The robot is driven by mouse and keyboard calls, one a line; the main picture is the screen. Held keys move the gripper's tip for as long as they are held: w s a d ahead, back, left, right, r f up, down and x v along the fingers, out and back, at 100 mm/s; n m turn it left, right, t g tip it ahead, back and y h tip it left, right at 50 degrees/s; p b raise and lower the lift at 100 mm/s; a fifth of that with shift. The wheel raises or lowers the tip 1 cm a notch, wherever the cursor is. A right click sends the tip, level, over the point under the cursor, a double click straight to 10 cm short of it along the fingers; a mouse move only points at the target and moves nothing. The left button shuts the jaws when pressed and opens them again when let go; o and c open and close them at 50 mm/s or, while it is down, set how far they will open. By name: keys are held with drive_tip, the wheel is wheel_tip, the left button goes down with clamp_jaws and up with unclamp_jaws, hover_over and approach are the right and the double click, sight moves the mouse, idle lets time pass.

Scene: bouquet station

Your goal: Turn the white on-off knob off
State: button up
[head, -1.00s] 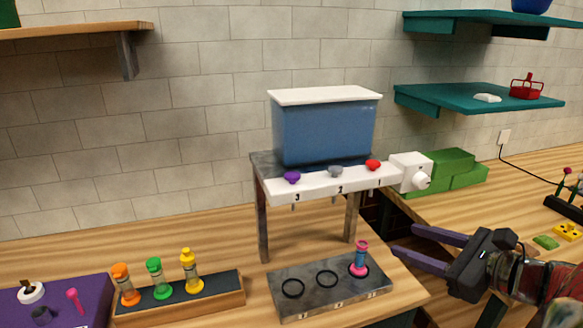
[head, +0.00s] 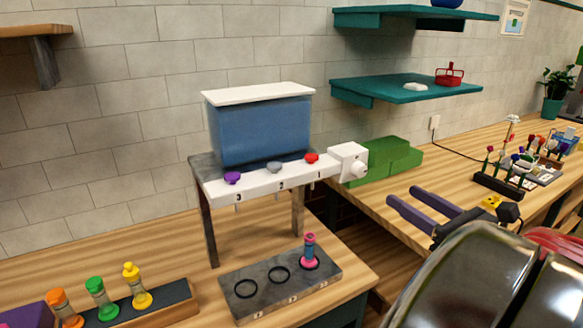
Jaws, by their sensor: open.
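The white on-off knob (head: 359,170) sits on the front of a white box (head: 347,152) at the right end of the dispenser's white rail (head: 262,183). Its exact turn angle is too small to tell. My gripper (head: 402,203) is in front of and to the right of the knob, lower in the picture. Its two purple fingers are apart, with nothing between them, and they do not touch the knob. My arm hides part of the right counter.
A blue tank (head: 259,130) stands on the dispenser stand, above purple (head: 232,178), grey (head: 275,167) and red (head: 312,158) knobs. Green blocks (head: 385,158) lie right behind the white box. A pink vial (head: 309,250) stands in the grey ringed base (head: 262,305). A teal shelf (head: 405,90) hangs above.

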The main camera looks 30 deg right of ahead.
sight(363, 171)
drive_tip(key=shift+w+a, duration=0.2)
drive_tip(key=shift+w, duration=6.35)
drive_tip(key=shift+c, duration=0.5)
drive_tip(key=c, duration=0.9)
